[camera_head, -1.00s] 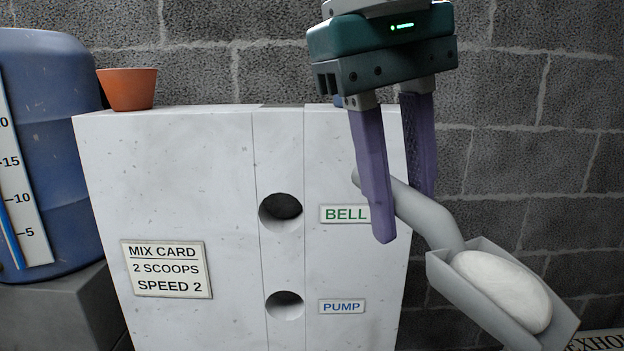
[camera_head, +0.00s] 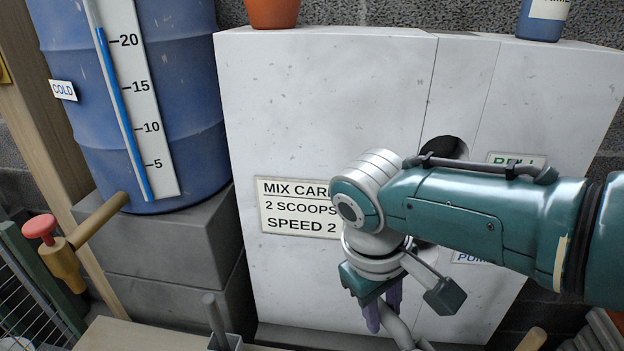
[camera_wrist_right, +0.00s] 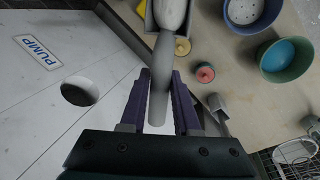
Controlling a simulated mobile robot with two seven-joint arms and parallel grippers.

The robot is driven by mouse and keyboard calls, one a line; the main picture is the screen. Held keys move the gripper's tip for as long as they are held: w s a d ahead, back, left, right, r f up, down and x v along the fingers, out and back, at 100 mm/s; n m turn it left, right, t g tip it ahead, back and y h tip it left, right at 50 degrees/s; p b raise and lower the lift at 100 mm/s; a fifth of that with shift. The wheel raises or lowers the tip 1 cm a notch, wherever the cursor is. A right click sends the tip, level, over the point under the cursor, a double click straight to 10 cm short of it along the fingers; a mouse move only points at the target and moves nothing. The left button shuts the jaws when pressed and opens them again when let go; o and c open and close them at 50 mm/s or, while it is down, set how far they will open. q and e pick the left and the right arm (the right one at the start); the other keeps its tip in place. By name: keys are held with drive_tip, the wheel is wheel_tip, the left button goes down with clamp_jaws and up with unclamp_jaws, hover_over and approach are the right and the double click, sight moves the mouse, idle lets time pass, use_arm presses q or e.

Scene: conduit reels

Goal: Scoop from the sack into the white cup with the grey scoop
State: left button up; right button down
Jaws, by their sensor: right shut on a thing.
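My right gripper (camera_head: 383,312) points down in front of the white cabinet in the head view. Its purple fingers are shut on the handle of the grey scoop (camera_head: 398,329), whose lower part is cut off by the frame's bottom edge. In the right wrist view the fingers (camera_wrist_right: 161,80) hold the scoop's handle (camera_wrist_right: 161,62), and a rounded white load lies in the scoop's head at the top edge. I cannot make out the sack or the white cup in the current views. My left gripper is not in view.
The white cabinet (camera_head: 330,110) with a mix card (camera_head: 298,207) stands behind my arm.

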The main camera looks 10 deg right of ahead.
drive_tip(key=s+d+f+n, duration=0.2)
drive_tip(key=s+d+f, duration=0.4)
drive_tip(key=s, duration=0.3)
drive_tip(key=s+d+f+n, duration=0.2)
drive_tip(key=s+d+f, duration=0.4)
drive_tip(key=s+f, duration=0.2)
drive_tip(key=shift+s+f+t, duration=0.3)
drive_tip(key=shift+s+t, duration=0.1)
drive_tip(key=shift+s, duration=0.85)
